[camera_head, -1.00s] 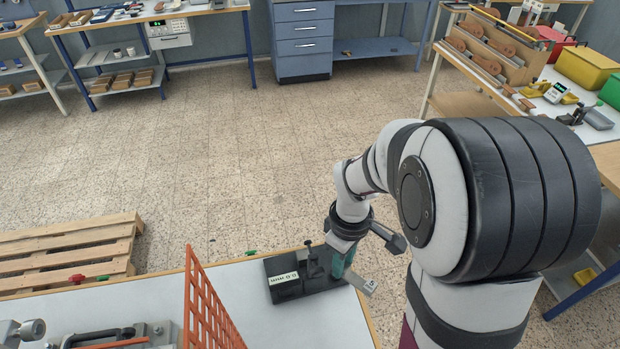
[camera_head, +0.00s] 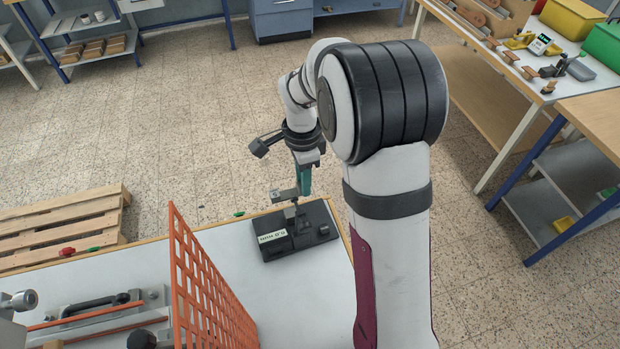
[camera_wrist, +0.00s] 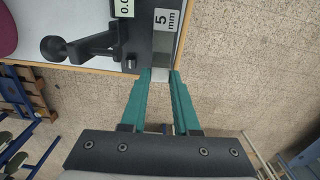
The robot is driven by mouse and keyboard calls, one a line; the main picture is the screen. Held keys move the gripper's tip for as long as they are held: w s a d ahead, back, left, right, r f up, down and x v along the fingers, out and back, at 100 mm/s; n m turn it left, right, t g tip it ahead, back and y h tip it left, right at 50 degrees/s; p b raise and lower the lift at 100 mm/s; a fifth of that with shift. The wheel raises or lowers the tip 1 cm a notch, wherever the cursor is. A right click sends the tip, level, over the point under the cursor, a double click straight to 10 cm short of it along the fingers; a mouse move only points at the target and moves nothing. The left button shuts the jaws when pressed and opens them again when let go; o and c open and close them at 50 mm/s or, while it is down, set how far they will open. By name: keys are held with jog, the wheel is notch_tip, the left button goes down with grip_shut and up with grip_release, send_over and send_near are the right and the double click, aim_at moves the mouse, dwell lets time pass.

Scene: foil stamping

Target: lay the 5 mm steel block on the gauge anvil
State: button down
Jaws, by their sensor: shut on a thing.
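The steel block (camera_head: 284,194) is a small grey bar held level by my gripper (camera_head: 303,190). In the wrist view the block (camera_wrist: 165,40) carries a "5 mm" label, and the green fingers of my gripper (camera_wrist: 160,76) close on its near end. The black gauge (camera_head: 318,222) stands on the white bench near its far right corner, its display reading about 0.0 mm. The block appears over the far side of the gauge, close to its upright. In the wrist view it overlaps the dark gauge base (camera_wrist: 140,52). The anvil is not clearly visible; I cannot tell whether the block touches it.
An orange mesh panel (camera_head: 205,290) stands on the bench left of the gauge. A clamp-like fixture (camera_head: 100,310) lies further left. A wooden pallet (camera_head: 60,225) is on the floor beyond the bench. Open floor lies behind the gauge.

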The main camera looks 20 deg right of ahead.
jog(key=shift+f, duration=3.35)
jog(key=shift+f, duration=0.15)
jog(key=c, duration=0.6)
grip_release()
notch_tip(320, 180, up, 16)
jog(key=s+a+n, duration=0.1)
jog(key=s+n, duration=0.3)
jog(key=s, duration=0.5)
jog(key=s+a+n+y, duration=0.1)
jog(key=s+n, duration=0.3)
jog(key=s, duration=0.5)
jog(key=s+a+n, duration=0.3)
jog(key=s, duration=0.6)
jog(key=shift+s+a+n+y, duration=0.1)
jog(key=shift+n+y, duration=0.3)
